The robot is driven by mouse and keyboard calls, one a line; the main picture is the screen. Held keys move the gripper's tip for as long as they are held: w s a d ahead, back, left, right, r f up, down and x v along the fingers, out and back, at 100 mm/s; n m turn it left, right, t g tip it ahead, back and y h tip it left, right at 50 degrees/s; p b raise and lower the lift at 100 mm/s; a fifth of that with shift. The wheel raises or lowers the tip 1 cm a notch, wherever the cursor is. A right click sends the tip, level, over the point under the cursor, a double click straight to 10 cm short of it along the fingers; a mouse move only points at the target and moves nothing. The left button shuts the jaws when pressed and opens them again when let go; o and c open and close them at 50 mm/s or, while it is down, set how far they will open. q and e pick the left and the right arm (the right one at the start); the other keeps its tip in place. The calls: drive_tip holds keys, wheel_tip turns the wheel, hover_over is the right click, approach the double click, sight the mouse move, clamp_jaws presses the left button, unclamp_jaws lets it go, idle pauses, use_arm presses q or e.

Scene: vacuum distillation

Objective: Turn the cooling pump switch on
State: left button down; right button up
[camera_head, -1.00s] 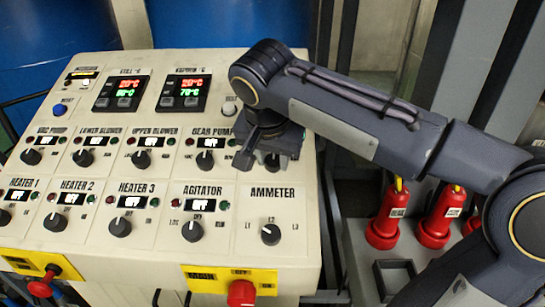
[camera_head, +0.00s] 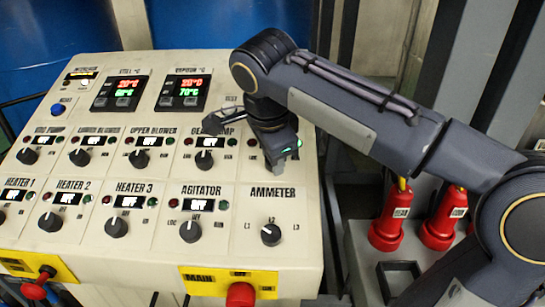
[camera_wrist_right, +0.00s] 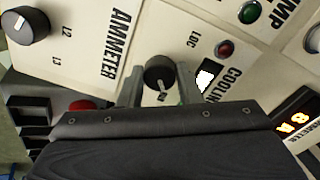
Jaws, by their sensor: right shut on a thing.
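The cooling pump switch (camera_wrist_right: 158,72) is a black round knob with a white mark, on the cream panel. In the right wrist view it sits between the two fingers of my right gripper (camera_wrist_right: 159,88), which is shut on it. The partly covered "COOLIN" label (camera_wrist_right: 222,88) and a lit white display (camera_wrist_right: 206,78) are beside it. In the head view my right gripper (camera_head: 285,153) is at the panel's right side, above the ammeter, and hides this switch. My left gripper is not in view.
The ammeter knob (camera_head: 271,235) is just below my gripper. The gear pump knob (camera_head: 204,159) is to its left. A red main switch (camera_head: 240,294) is at the panel's lower edge. Red bottle-like items (camera_head: 386,229) stand right of the panel, under my right arm.

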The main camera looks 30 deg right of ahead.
drive_tip(key=shift+m, duration=0.8)
drive_tip(key=o, duration=1)
drive_tip(key=shift+c, duration=0.2)
drive_tip(key=v, duration=0.7)
drive_tip(key=shift+r, duration=0.35)
